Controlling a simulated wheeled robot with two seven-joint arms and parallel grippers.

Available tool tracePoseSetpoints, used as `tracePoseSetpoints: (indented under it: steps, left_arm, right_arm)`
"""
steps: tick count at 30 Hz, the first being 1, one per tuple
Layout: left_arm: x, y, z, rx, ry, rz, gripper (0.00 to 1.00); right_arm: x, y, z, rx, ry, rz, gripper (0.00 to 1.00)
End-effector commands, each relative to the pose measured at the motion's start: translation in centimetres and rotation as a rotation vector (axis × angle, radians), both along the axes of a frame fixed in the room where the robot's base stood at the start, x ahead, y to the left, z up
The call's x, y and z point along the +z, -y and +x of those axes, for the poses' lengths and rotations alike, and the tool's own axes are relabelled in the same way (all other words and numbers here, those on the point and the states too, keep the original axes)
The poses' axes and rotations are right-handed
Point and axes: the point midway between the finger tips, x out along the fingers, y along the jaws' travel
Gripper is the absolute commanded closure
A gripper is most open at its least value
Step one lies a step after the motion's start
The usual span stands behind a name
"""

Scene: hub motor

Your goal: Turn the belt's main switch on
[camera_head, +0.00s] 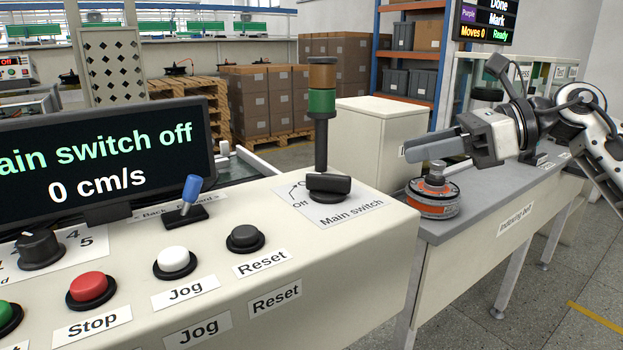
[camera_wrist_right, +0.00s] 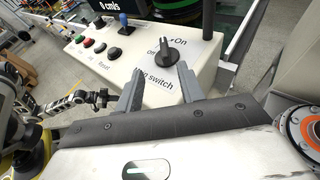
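The main switch (camera_head: 329,186) is a black rotary knob on a white label marked On and Off, on the cream control panel (camera_head: 385,235). The display (camera_head: 105,155) reads "ain switch off" and "0 cm/s", its left edge cut off. My right gripper (camera_head: 432,148) is in the air right of the panel, apart from the knob. In the right wrist view its two grey fingers (camera_wrist_right: 160,92) are spread with nothing between them, and the knob (camera_wrist_right: 176,50) stands beyond them. A dark jointed arm (camera_wrist_right: 75,102), probably my left one, shows there; its fingers are unclear.
A stack light (camera_head: 321,100) rises just behind the knob. A blue-handled lever (camera_head: 189,194) and the red stop (camera_head: 90,288), white jog (camera_head: 174,261) and dark reset (camera_head: 244,237) buttons are on the panel. An orange-ringed hub motor (camera_head: 433,205) sits on the grey bench below my right gripper.

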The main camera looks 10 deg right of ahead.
Motion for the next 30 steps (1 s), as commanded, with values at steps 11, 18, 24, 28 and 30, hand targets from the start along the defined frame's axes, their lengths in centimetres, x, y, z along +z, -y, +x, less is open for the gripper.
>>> tracePoseSetpoints:
  steps: [11,18,24,28,30]
  left_arm:
    - [0.0,0.0,-0.1,0.0,0.003,-0.001,1.0]
    - [0.2,-0.1,-0.1,0.003,0.006,-0.001,1.0]
    - [0.3,-0.1,-0.1,0.003,0.007,0.0,1.0]
    - [0.3,-0.1,-0.1,0.003,0.008,0.0,1.0]
    - [0.3,-0.1,-0.1,0.003,0.008,0.0,1.0]
  right_arm:
    - [-2.0,-2.9,1.5,0.0,0.015,-0.074,0.62]
    - [-4.0,-7.2,3.9,-0.001,0.014,-0.072,0.62]
    - [-5.4,-10.2,5.6,-0.003,0.014,-0.072,0.62]
    - [-6.0,-11.3,6.3,-0.004,0.013,-0.071,0.62]
    - [-6.2,-11.7,6.5,-0.004,0.013,-0.071,0.62]
